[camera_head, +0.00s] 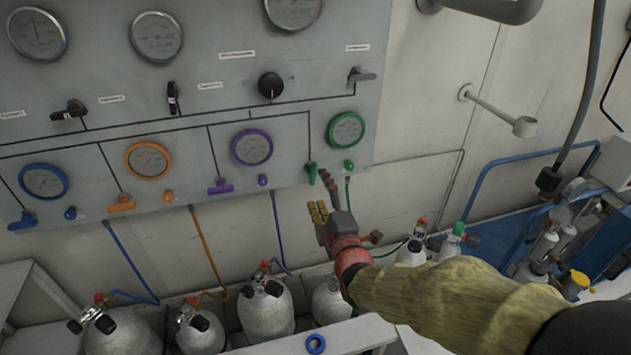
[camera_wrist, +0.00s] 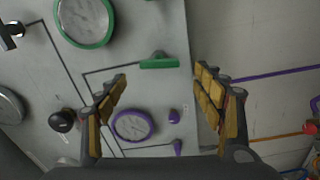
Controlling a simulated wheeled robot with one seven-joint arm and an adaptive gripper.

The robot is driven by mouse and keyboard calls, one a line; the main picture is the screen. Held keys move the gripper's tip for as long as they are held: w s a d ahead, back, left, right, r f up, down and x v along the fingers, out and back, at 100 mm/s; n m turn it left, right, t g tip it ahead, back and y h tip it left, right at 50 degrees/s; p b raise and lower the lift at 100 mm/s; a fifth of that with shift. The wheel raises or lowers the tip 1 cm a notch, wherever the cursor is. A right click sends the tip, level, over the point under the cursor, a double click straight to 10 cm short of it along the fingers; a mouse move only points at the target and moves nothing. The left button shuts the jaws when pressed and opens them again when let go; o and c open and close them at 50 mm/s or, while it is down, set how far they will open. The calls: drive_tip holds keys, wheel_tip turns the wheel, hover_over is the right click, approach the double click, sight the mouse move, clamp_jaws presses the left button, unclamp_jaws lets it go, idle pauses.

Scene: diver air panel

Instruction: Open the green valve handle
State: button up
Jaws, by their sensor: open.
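The green valve handle (camera_head: 312,172) is a small bar on the lower right of the grey panel, below and left of the green-rimmed gauge (camera_head: 347,130). It stands roughly upright in the head view. In the wrist view the green handle (camera_wrist: 158,62) lies crosswise, ahead of and between the fingertips. My gripper (camera_head: 322,192) is open and empty, just below and right of the handle in the head view. In the wrist view my gripper (camera_wrist: 160,76) shows yellow finger pads on both sides, apart from the handle.
A green knob (camera_head: 349,165) sits right of the handle. The purple gauge (camera_head: 252,147) and purple handle (camera_head: 220,187) are to the left. Grey cylinders (camera_head: 266,309) with hoses stand below the panel. Bare wall (camera_head: 430,110) lies right of the panel.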

drive_tip(key=shift+v, duration=2.45)
wheel_tip(320, 180, down, 11)
drive_tip(key=s+m+g+h, duration=0.1)
drive_tip(key=s+m+g, duration=0.2)
drive_tip(key=m+g, duration=0.2)
drive_tip(key=s+d+f+m+g+h, duration=0.1)
drive_tip(key=s+d+f+m+g, duration=0.3)
drive_tip(key=s, duration=0.3)
drive_tip(key=s+d+r+m+g+h, duration=0.1)
drive_tip(key=s+d+r+m, duration=0.15)
drive_tip(key=s, duration=0.25)
drive_tip(key=s+d+r+m+g+h, duration=0.1)
drive_tip(key=s+d+r+m+g, duration=0.1)
drive_tip(key=s+d+m, duration=0.15)
drive_tip(key=s+d+r+m+g, duration=0.1)
drive_tip(key=s+d+r+m, duration=0.1)
drive_tip(key=s, duration=0.3)
drive_tip(key=s+d+r+m+t+h, duration=0.1)
drive_tip(key=s+d+r+m, duration=0.1)
drive_tip(key=r, duration=0.6)
drive_tip(key=shift+s+d+r, duration=0.2)
drive_tip(key=shift+s+d, duration=0.4)
drive_tip(key=shift+d, duration=0.6)
